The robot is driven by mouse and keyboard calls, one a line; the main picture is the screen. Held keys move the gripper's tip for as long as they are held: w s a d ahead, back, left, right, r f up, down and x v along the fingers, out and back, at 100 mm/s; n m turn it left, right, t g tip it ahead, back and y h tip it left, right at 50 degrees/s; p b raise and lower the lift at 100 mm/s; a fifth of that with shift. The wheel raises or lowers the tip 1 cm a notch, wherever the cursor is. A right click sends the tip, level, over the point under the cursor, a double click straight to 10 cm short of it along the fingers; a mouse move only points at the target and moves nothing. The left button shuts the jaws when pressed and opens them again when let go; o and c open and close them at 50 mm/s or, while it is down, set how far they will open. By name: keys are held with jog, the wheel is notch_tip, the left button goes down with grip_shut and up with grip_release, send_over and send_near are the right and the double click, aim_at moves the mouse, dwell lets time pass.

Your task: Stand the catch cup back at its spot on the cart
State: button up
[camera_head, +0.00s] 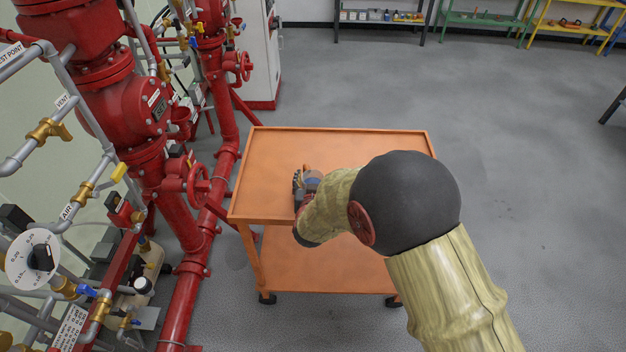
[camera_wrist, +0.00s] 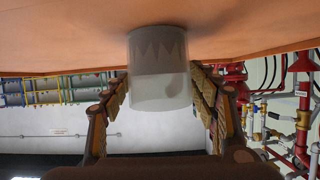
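The orange cart (camera_head: 285,150) stands in the middle of the head view, with a flat top and a lower shelf. My gripper (camera_head: 303,180) is low over the left part of its top. The catch cup (camera_wrist: 159,88) is a whitish, translucent cup with a zigzag band, seen between my fingers in the wrist view. The wrist picture is upside down, with the cart top along its upper edge. The cup looks upright, its base at the cart top; I cannot tell whether it bears on it. Both fingers lie against its sides. My gripper and arm hide it in the head view.
Red sprinkler pipes and valves (camera_head: 150,110) rise close to the cart's left side. A white and red cabinet (camera_head: 262,50) stands behind left. Coloured shelves (camera_head: 485,20) line the back wall. The cart's back right top and the floor to the right are clear.

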jog(key=shift+o, duration=0.6)
jog(key=shift+r, duration=0.1)
jog(key=shift+s+r, duration=0.2)
jog(key=shift+s, duration=0.05)
jog(key=p+v, duration=0.4)
jog(key=v, duration=0.8)
jog(key=s+d+r+n+g+y, duration=0.1)
jog(key=s+d+r+g+y, duration=0.15)
jog(key=r, duration=0.55)
jog(key=s+d+r+g+y, duration=0.1)
jog(key=s+d+r+g, duration=0.2)
jog(key=r, duration=0.6)
jog(key=s+d+r+g+h, duration=0.1)
jog(key=s+d+r, duration=0.1)
jog(key=s+d, duration=0.5)
jog(key=s+d+r+g+h, duration=0.1)
jog(key=s+d, duration=0.5)
jog(key=s, duration=0.7)
jog(key=shift+s+d+r+h, duration=0.2)
jog(key=shift+d+r+h, duration=0.25)
jog(key=shift+h, duration=0.1)
jog(key=shift+a+g, duration=0.1)
jog(key=shift+g, duration=0.15)
